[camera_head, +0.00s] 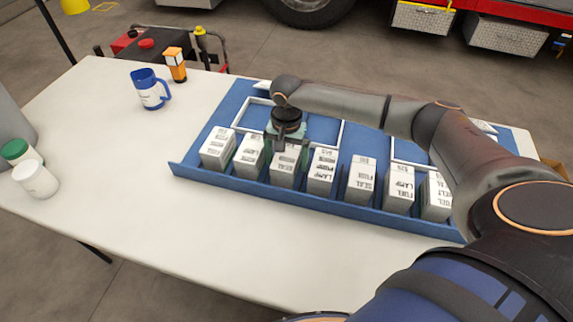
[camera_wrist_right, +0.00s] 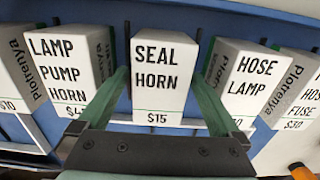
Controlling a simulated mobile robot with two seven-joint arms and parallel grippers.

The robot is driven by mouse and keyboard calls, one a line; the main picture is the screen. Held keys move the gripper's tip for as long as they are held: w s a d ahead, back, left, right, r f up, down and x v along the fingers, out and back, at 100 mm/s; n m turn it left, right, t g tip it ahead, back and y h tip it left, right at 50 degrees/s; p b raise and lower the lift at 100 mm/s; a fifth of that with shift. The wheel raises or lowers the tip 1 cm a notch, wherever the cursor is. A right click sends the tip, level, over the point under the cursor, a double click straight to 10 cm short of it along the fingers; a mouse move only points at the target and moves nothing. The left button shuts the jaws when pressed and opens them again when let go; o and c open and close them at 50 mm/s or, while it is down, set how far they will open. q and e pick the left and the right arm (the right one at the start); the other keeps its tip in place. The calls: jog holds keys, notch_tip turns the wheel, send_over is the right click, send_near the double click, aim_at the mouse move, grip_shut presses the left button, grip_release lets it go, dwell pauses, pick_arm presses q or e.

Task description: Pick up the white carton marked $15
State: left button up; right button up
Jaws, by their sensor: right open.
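The white carton marked $15 (camera_wrist_right: 160,75), printed SEAL HORN, stands upright in the middle of the right wrist view. In the head view it is the third carton from the left (camera_head: 284,170) in the front row on the blue tray. My right gripper (camera_wrist_right: 160,84) is open, with its greenish fingers on either side of the carton's lower printed face. I cannot tell whether they touch it. In the head view my right gripper (camera_head: 285,140) is just behind the top of this carton. My left gripper is not in view.
A LAMP PUMP HORN carton (camera_wrist_right: 65,65) and a HOSE LAMP carton (camera_wrist_right: 245,80) stand close on either side. The blue tray (camera_head: 330,206) lies on a white table (camera_head: 130,195). A blue-and-white mug (camera_head: 150,92) and white tub (camera_head: 36,180) stand left.

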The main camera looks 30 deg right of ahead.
jog(key=shift+f, duration=0.3)
jog(key=shift+r, duration=0.1)
grip_shut()
dwell(0.5)
